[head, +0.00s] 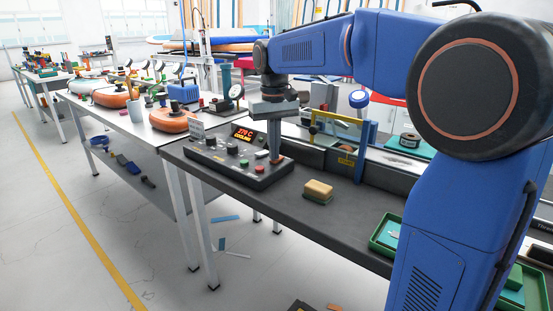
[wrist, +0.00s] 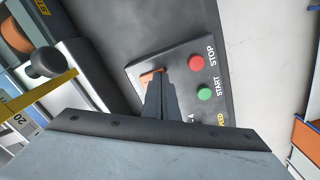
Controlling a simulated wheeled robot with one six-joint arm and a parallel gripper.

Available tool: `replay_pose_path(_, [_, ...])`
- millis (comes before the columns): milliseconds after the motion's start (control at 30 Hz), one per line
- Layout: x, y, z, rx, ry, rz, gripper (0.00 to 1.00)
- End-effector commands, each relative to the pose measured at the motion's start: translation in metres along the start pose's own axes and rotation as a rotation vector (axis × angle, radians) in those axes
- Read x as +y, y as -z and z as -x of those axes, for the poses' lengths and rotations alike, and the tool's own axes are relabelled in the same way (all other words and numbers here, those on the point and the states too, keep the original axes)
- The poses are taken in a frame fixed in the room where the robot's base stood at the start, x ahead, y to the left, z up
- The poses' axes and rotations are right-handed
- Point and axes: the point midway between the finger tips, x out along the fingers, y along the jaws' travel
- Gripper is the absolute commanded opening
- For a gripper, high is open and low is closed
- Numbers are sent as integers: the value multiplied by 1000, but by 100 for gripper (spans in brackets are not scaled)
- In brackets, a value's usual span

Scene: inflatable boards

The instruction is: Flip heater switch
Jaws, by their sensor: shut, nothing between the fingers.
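The dark control box (head: 222,164) stands on the bench, with a lit red and yellow display (head: 243,134) that seems to read "COOLING". In the wrist view, an orange-red switch (wrist: 150,77) sits near the panel's end, partly hidden by my fingers. My gripper (head: 275,158) points down over the right end of the box. It is shut and empty, its tips (wrist: 162,82) right beside the switch; I cannot tell whether they touch it. The red STOP button (wrist: 196,62) and green START button (wrist: 204,94) lie to the right of the fingers.
Behind my gripper stands a dark rail with a yellow and blue frame (head: 368,142). A green tray (head: 384,234) is nearer the arm. The bench front between sponge and tray is clear.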

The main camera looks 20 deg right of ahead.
Motion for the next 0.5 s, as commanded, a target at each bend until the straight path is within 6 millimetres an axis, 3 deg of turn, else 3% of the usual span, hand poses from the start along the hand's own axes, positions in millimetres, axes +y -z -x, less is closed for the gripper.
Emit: replay_pose_path(500, [0,0,35,2,0,0,0])
